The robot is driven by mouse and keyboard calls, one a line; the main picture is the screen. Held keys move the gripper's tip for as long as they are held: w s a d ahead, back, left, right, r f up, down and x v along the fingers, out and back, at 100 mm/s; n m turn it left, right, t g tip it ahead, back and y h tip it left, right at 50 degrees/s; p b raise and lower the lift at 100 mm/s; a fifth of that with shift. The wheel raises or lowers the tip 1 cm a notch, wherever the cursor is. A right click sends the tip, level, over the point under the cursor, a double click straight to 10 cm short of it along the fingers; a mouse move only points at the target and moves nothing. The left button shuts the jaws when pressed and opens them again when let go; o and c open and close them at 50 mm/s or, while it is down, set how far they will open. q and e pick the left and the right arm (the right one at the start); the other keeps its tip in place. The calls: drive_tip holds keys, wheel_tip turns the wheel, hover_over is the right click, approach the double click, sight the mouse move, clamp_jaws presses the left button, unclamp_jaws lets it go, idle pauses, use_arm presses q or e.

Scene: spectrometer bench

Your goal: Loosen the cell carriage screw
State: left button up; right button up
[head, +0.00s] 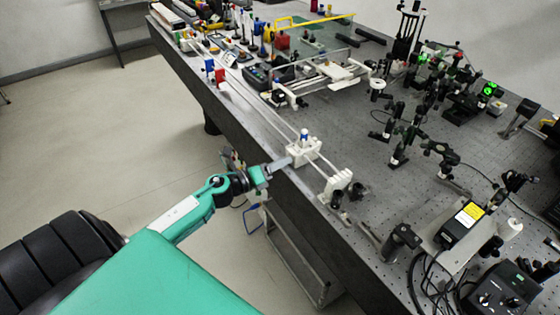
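The likely cell carriage is a white block (303,150) on the long pale rails near the front edge of the bench. A small upright blue-and-white piece (304,136) stands on top of it; I cannot tell for sure that this is the screw. My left gripper (284,162) is at the bench edge, just left of the white block, with its fingers pointing towards it. A gap or contact between them is too small to tell. Whether the fingers are open or shut does not show. My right gripper is not in view.
The rails (255,98) run along the bench (370,225) to a white end support (338,184). Red and blue holders (220,76) stand further up. Optical mounts (402,145) and a black box with a yellow label (463,224) crowd the right side. Floor is clear at left.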

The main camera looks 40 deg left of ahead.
use_arm(q)
drive_tip(key=shift+w+d, duration=0.1)
drive_tip(key=shift+w, duration=0.05)
clamp_jaws()
idle(0.4)
drive_tip(key=shift+f+n+p, duration=0.15)
drive_tip(key=shift+n+p, duration=4.6)
drive_tip(key=shift+n, duration=6.25)
